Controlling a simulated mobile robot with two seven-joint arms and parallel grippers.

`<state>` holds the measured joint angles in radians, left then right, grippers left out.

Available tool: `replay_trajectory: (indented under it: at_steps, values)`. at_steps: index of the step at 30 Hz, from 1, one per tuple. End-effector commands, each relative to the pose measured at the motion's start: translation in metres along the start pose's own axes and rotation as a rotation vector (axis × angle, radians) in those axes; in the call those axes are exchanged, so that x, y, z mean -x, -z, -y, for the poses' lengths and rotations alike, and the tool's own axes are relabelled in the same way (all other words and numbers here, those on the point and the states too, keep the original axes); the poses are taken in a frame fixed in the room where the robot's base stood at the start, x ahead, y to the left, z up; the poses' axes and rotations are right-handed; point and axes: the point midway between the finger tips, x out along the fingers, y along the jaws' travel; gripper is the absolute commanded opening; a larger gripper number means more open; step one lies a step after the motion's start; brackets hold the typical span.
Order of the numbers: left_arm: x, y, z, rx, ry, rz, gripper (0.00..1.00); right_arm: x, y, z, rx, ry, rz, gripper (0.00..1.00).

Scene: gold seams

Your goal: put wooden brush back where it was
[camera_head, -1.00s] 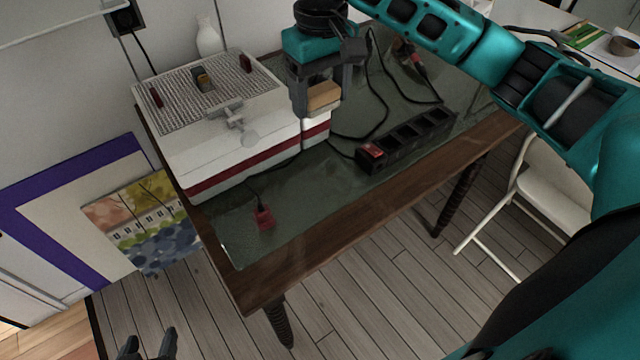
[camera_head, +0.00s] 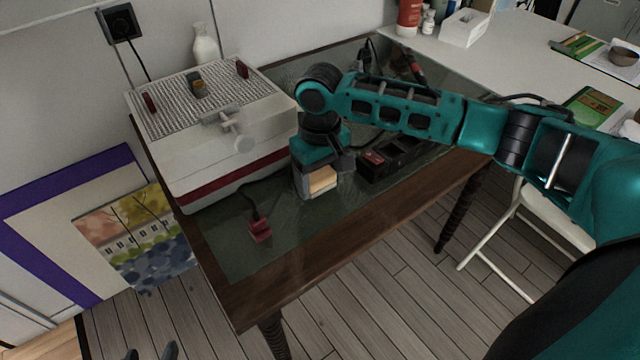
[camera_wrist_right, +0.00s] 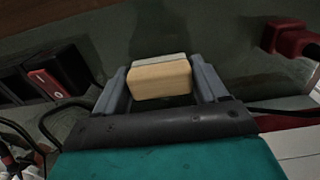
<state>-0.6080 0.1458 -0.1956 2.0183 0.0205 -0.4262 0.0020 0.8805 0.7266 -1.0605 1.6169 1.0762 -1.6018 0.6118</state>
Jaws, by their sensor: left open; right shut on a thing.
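The wooden brush (camera_head: 322,180) is a small pale tan block with a lighter layer along one side. My right gripper (camera_head: 318,188) is shut on it, over the glass-topped table, just left of the black power strip. In the right wrist view the brush (camera_wrist_right: 160,78) sits between the two grey fingers of the right gripper (camera_wrist_right: 162,82). I cannot tell whether the brush touches the glass. My left gripper (camera_head: 152,352) shows only its fingertips at the bottom edge of the head view, apart and empty, over the floor.
A white machine (camera_head: 215,150) with a ridged top stands at the table's left. A red plug (camera_head: 259,229) lies on the glass (camera_head: 225,255) near the front left. The power strip (camera_head: 395,160) lies right of my gripper.

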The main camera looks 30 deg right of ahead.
Motion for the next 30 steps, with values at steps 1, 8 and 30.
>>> replay_trajectory:
  at_steps: [1, 8, 30]
  values:
    - [-0.002, -0.0011, -0.0014, 0.0, -0.004, -0.002, 0.6, -0.0093, 0.0001, -0.0001, -0.001, 0.0, 0.0, 0.44]
    - [-0.0011, 0.0072, -0.0045, -0.002, -0.011, -0.012, 0.6, -0.0159, 0.0003, 0.0001, 0.0, 0.0, -0.002, 0.44]
    - [-0.0019, 0.0032, 0.0013, -0.005, 0.0, -0.007, 0.6, -0.0181, 0.0004, 0.0, 0.0, 0.0, -0.001, 0.98]
